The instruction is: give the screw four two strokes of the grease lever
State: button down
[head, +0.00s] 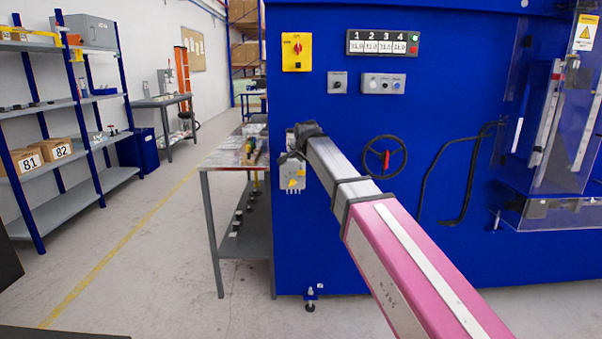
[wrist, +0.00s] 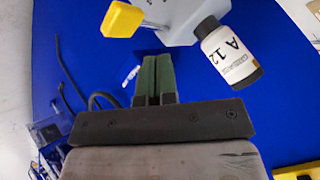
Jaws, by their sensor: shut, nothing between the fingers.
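A yellow-tipped lever (wrist: 122,20) shows at the top of the wrist view, on a pale grey unit (wrist: 182,20) fixed to the blue machine. A white bottle (wrist: 228,55) with a dark end, marked "A 12", sits beside that unit on the right. My gripper (wrist: 158,62) has its green fingers together and empty, below the lever and to its right, apart from it in the picture. In the head view a grey box (head: 291,176) with a yellow part hangs on the machine just below my arm's end. The fingertips are hidden there. No screw four can be made out.
The blue machine (head: 440,120) carries a panel numbered 1 to 4 (head: 383,43), a yellow switch (head: 296,52), a handwheel (head: 384,157) and a dark bent hose (head: 470,185). A workbench (head: 226,158) stands to its left. The floor (head: 165,270) further left is clear.

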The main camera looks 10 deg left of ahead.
aim_at(302, 171)
jog(key=shift+r, duration=1.65)
jog(key=shift+f, duration=0.1)
jog(key=s+d+f+n+g+h, duration=0.1)
jog(key=s+d+f+g, duration=0.15)
jog(key=d+f, duration=0.95)
jog(key=s+d+f+n+g+h, duration=0.1)
jog(key=s+d+f, duration=0.2)
jog(key=d+f, duration=0.9)
jog(key=s+d+f+n+g+h, duration=0.1)
jog(key=s+d+f+n+g, duration=0.2)
jog(key=s+d+f, duration=1.6)
jog(key=shift+s+f+g, duration=0.3)
jog(key=shift+s+g, duration=0.5)
jog(key=shift+g, duration=0.25)
